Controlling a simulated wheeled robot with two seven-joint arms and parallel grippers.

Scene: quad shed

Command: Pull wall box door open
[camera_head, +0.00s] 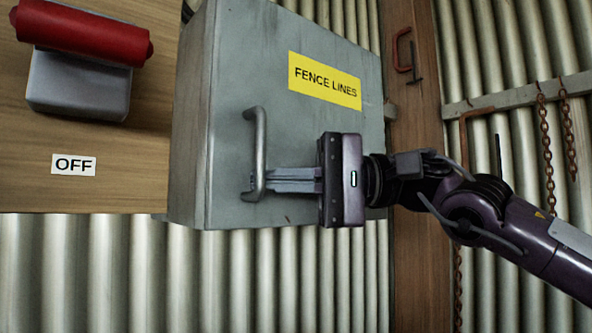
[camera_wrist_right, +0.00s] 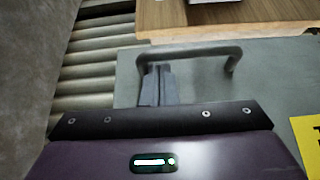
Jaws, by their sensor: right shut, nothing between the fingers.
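The grey wall box (camera_head: 190,130) has a flat door (camera_head: 290,130) with a yellow "FENCE LINES" label. No gap shows along the door's edges. A grey bar handle (camera_head: 260,145) stands upright near the door's left edge; the handle also shows in the right wrist view (camera_wrist_right: 200,52). My right gripper (camera_head: 255,184) reaches in from the right, with its narrow fingers together and empty. Its fingertips overlap the handle's lower part in the head view. In the right wrist view the fingers (camera_wrist_right: 157,85) sit near the handle's left end. I cannot tell whether they touch it. My left gripper is out of view.
A wooden board (camera_head: 130,165) at left carries a red-handled switch (camera_head: 80,60) and an "OFF" label (camera_head: 73,165). A wooden post (camera_head: 415,230) stands right of the box, with hooks and chains (camera_head: 543,120) beyond. Corrugated metal wall (camera_head: 100,270) lies behind.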

